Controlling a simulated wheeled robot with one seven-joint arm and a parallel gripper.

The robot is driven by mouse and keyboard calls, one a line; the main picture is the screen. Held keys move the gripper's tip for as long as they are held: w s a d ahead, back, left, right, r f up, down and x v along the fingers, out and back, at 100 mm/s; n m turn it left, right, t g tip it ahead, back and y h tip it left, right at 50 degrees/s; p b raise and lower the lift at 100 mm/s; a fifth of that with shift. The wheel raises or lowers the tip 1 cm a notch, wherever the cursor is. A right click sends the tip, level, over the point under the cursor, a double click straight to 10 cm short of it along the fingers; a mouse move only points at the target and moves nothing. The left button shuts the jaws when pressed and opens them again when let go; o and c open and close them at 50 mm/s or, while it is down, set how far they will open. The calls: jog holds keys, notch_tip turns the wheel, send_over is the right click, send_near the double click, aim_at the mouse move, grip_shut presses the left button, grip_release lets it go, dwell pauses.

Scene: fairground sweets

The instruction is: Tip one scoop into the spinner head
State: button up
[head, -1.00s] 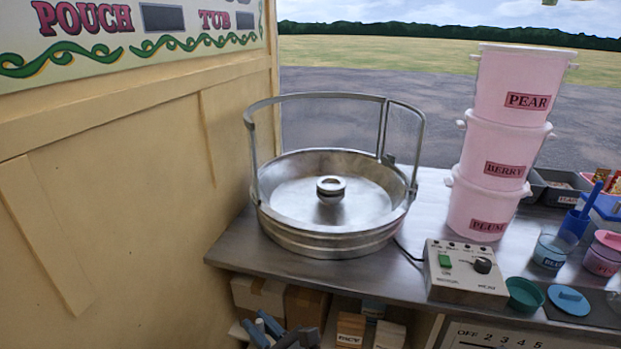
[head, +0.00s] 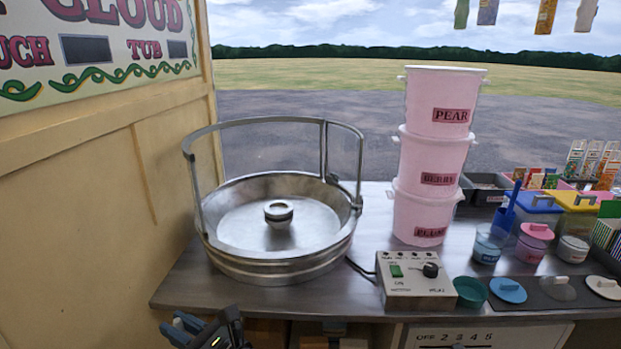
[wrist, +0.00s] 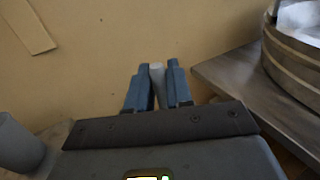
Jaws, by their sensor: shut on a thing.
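The spinner head (head: 278,214) is a small round metal hub in the middle of a wide steel bowl (head: 275,267), with a raised metal rail around it. My gripper (wrist: 158,68) has blue fingers shut on a pale grey thing (wrist: 157,77); only a narrow part shows, so I cannot tell whether it is a scoop. The gripper is low, left of the counter and outside the bowl. In the head view my gripper (head: 190,325) is at the bottom edge, its held thing not clear. A blue scoop (head: 510,203) stands in a labelled jar (head: 488,246) on the counter.
Three pink tubs (head: 422,218) are stacked right of the bowl. A control box (head: 417,281) with a green switch stands in front of them. Lids, jars and boxes fill the right side. A yellow wall (head: 100,215) closes the left. A grey rounded thing (wrist: 18,145) is at the wrist view's left.

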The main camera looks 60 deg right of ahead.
jog(key=s+d+r+m+h, duration=0.15)
jog(key=s+d+r, duration=0.35)
jog(key=d, duration=0.5)
jog(key=s+d+r+m+g+h+p, duration=0.1)
jog(key=s+d+r+h, duration=0.15)
jog(key=d+r, duration=0.65)
jog(key=s+d+r+m+h, duration=0.25)
jog(key=d+r, duration=0.25)
jog(key=d, duration=0.6)
jog(key=w+d+f, duration=0.2)
jog(key=w+d, duration=1.5)
jog(key=d, duration=0.3)
jog(key=w+a+f+n+b, duration=0.2)
jog(key=a+f+n+b, duration=0.3)
jog(key=n+b, duration=0.3)
jog(key=w+a+f+n+b, duration=0.3)
jog(key=a+f+n+b, duration=0.2)
jog(key=n, duration=0.8)
jog(key=a+b, duration=0.2)
jog(key=b, duration=0.2)
jog(key=shift+w+a+f, duration=0.15)
jog(key=shift+w+a, duration=0.1)
jog(key=shift+a, duration=0.05)
